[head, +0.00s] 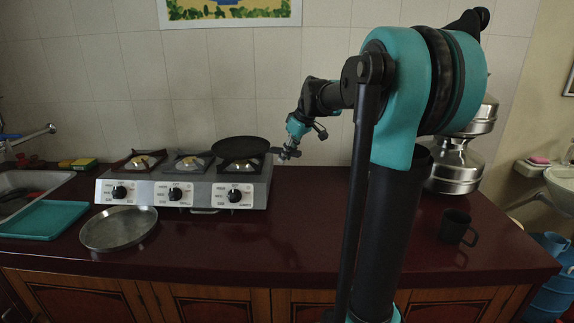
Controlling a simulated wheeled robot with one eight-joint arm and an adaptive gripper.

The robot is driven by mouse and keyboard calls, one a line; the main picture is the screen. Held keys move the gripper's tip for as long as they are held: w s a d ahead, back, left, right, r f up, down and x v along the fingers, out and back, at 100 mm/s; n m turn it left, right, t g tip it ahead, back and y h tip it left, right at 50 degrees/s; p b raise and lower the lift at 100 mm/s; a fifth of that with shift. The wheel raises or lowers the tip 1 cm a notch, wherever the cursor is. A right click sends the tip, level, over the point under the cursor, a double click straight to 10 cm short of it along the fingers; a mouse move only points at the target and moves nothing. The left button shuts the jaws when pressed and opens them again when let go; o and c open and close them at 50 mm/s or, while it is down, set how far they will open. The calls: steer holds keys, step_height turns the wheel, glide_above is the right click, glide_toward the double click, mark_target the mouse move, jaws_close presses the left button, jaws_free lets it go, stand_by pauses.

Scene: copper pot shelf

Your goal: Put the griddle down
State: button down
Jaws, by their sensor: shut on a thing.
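The griddle (240,147) is a flat, round, dark pan at the right end of the stove. It is over the right burner; I cannot tell whether it rests on the burner or hangs just above it. My gripper (284,152) is at the griddle's right side, shut on its handle, which the fingers mostly hide. The stove (187,190) is a silver three-burner unit with black knobs, standing on the dark red counter (270,240).
A round metal tray (118,228) lies in front of the stove. A teal tray (42,220) and a sink are at the left. A dark mug (457,227) and stacked metal pots (455,165) stand at the right.

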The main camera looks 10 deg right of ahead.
steer(key=shift+f, duration=1.75)
steer(key=c, duration=1.3)
jaws_free()
steer(key=v, duration=1.2)
